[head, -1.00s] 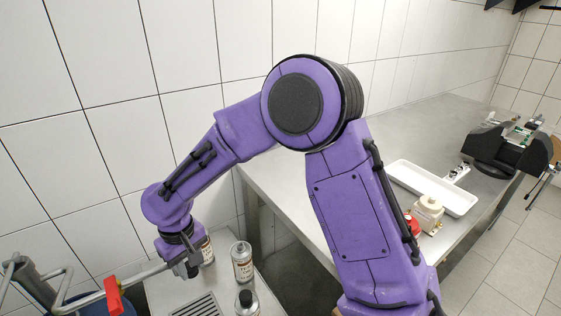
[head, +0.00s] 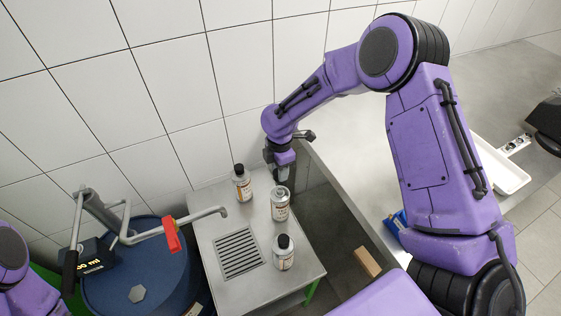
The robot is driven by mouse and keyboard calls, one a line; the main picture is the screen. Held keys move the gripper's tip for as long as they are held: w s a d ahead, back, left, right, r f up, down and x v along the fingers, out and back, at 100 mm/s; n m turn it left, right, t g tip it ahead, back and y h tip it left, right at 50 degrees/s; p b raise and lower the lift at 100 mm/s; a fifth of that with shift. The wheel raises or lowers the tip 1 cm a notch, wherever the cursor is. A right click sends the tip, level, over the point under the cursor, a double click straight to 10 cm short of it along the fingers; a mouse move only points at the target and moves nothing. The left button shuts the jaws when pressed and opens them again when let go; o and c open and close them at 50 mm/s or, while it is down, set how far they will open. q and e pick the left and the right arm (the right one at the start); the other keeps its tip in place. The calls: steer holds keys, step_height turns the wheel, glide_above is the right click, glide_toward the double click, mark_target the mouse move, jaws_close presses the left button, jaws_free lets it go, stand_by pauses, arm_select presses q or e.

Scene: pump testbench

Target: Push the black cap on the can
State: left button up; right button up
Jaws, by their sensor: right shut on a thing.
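Three cans stand upright on a small steel table. The middle can (head: 281,206) has a bare silvery top with no black cap on it. The rear left can (head: 243,187) and the front can (head: 284,257) both wear black caps. My right gripper (head: 283,172) points down just behind the middle can and is shut on a small dark thing, seemingly the black cap. That thing is mostly hidden by the fingers. It appears apart from the can's top, though the depth is hard to judge. My left gripper is out of view.
The steel table (head: 215,205) has a slotted grate (head: 238,252). A blue drum (head: 150,270) stands to its left, with a pipe and red lever (head: 171,235) reaching over the table's left edge. A larger bench (head: 335,175) with a white tray (head: 511,176) is at right.

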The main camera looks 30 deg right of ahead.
mark_target(281, 189)
steer(key=shift+w+d+f+n, duration=0.1)
steer(key=shift+d+f+n, duration=0.15)
steer(key=shift+n, duration=0.55)
steer(key=shift+f+b, duration=0.35)
steer(key=shift+f, duration=0.05)
step_height(281, 189, down, 4)
steer(key=b, duration=0.3)
steer(key=shift+r+b, duration=0.25)
steer(key=shift+b, duration=0.15)
steer(key=shift+f+b, duration=0.4)
steer(key=shift+f, duration=0.6)
steer(key=shift+p, duration=0.5)
steer(key=shift+f+p, duration=0.25)
steer(key=shift+p, duration=0.05)
steer(key=shift+f, duration=0.6)
stand_by(1.6)
steer(key=o, duration=1.8)
